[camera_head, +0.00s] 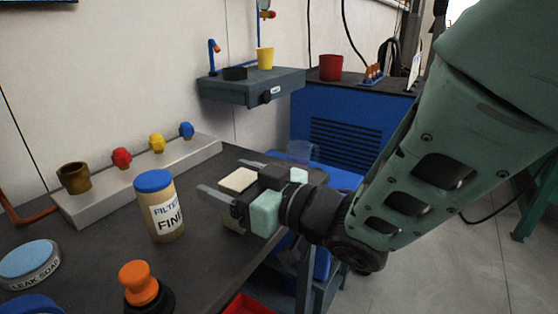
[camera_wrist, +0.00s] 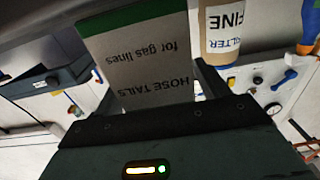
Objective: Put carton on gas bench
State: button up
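The carton (camera_head: 238,180) is a pale box standing upright near the right edge of the dark-topped bench (camera_head: 205,265), which carries a valve manifold. In the wrist view the carton (camera_wrist: 143,62) has a green edge and reads "HOSE TAILS for gas lines", upside down. My gripper (camera_head: 230,178) reaches in from the right, its two fingers on either side of the carton. They look spread, with a slight gap beside it. The carton's lower part is partly hidden by my gripper, so contact with the bench top is hard to see.
A filter jar (camera_head: 160,208) stands left of the carton. The manifold (camera_head: 140,178) with coloured knobs lies along the wall. A leak soap tin (camera_head: 29,262) and an orange-knobbed item (camera_head: 141,285) are in front. A wall shelf (camera_head: 250,86) and a blue cabinet (camera_head: 345,125) are behind.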

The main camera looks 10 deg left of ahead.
jog(key=shift+r, duration=0.15)
jog(key=b+v, duration=1.1)
jog(key=v, duration=0.1)
dwell(0.3)
